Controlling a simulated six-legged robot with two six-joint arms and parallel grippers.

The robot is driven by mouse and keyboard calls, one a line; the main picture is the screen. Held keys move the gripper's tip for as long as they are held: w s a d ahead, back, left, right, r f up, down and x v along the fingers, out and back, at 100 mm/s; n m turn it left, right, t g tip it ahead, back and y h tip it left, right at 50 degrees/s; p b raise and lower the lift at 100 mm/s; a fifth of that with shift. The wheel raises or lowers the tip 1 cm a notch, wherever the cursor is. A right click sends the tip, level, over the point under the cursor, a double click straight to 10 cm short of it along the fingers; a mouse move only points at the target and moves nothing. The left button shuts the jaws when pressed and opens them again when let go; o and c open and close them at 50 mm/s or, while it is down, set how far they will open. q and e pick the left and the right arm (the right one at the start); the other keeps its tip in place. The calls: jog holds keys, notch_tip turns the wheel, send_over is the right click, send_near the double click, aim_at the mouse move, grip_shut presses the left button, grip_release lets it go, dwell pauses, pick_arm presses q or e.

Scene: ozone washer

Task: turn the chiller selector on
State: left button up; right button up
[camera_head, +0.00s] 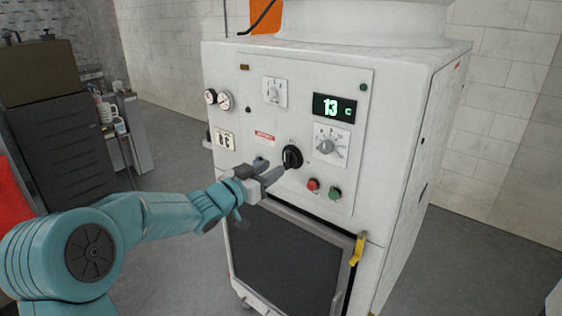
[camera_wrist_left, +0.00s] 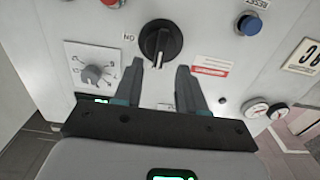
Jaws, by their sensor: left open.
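The selector (camera_head: 292,157) is a black round knob with a raised grip bar on the machine's white front panel. In the wrist view the knob (camera_wrist_left: 161,40) is at the top centre, with an "ON" label to its left; a white mark on the bar points toward my gripper. My left gripper (camera_head: 270,170) is open and empty, just left of and slightly below the knob in the head view. In the wrist view its two fingertips (camera_wrist_left: 160,67) are spread apart just below the knob, one on each side; contact cannot be told. My right gripper is not in view.
A red button (camera_head: 313,185) and a green button (camera_head: 335,193) are below right of the knob. A grey dial (camera_head: 326,147) is to its right, under a display (camera_head: 334,107) reading 13 C. A blue button (camera_wrist_left: 249,25) and gauges (camera_wrist_left: 256,109) show in the wrist view.

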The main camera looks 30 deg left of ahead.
aim_at(285, 160)
pick_arm(q)
jog(key=w, duration=0.4)
jog(key=shift+d+r, duration=0.15)
jog(key=shift+w, duration=0.6)
jog(key=shift+s, duration=0.1)
jog(key=shift+c, duration=0.3)
grip_shut()
